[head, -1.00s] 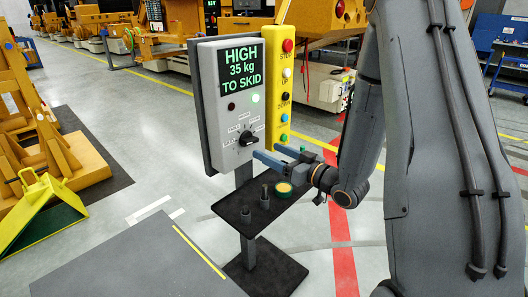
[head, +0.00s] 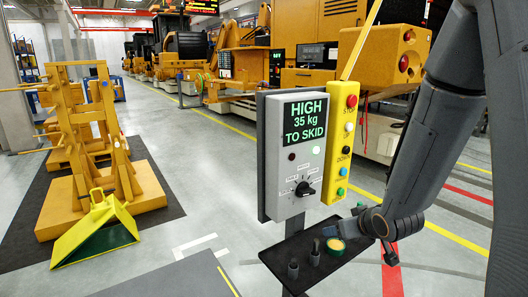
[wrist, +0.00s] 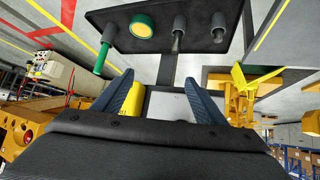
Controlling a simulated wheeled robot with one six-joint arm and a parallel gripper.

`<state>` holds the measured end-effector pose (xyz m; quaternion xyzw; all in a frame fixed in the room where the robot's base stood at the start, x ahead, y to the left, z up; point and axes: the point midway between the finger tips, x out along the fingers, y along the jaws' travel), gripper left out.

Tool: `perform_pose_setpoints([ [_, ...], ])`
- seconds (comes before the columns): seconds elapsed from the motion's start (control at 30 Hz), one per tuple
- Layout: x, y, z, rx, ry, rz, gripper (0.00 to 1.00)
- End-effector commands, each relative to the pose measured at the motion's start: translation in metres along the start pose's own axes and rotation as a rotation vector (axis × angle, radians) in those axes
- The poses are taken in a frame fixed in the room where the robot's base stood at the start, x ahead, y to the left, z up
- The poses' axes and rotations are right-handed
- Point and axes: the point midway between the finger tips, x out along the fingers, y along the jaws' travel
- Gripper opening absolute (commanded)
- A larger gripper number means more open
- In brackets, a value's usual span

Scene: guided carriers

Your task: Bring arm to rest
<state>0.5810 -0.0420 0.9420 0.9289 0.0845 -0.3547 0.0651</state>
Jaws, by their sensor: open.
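My gripper (head: 346,220) is open and empty. It hangs over the right part of the black shelf (head: 272,258), right of and below the grey control box (head: 279,190). Both blue-grey fingers (wrist: 163,95) stand wide apart in the wrist view with nothing between them. My arm comes down from the upper right. The box's screen (head: 305,120) reads "HIGH 35 kg TO SKID". Below it are a lit lamp (head: 315,150), a dark red lamp (head: 292,156) and a black rotary knob (head: 303,188). The gripper is apart from the knob.
The shelf bears a green-and-yellow round item (head: 336,245) and two dark posts (head: 314,253). A green-handled item (wrist: 103,52) shows in the wrist view. A yellow button strip (head: 341,140) adjoins the box. A yellow-and-green ramp (head: 100,230) and orange frame (head: 95,150) stand left; floor between is clear.

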Motion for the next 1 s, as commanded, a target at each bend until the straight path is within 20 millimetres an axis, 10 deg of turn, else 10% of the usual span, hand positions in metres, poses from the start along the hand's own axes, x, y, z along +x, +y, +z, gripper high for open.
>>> perform_pose_setpoints([
  [0.5, -0.141, -0.069, 0.108, 0.187, -0.683, 0.054, 0.66],
  [1.0, -0.160, -0.084, 0.120, 0.212, -0.758, 0.035, 0.66],
])
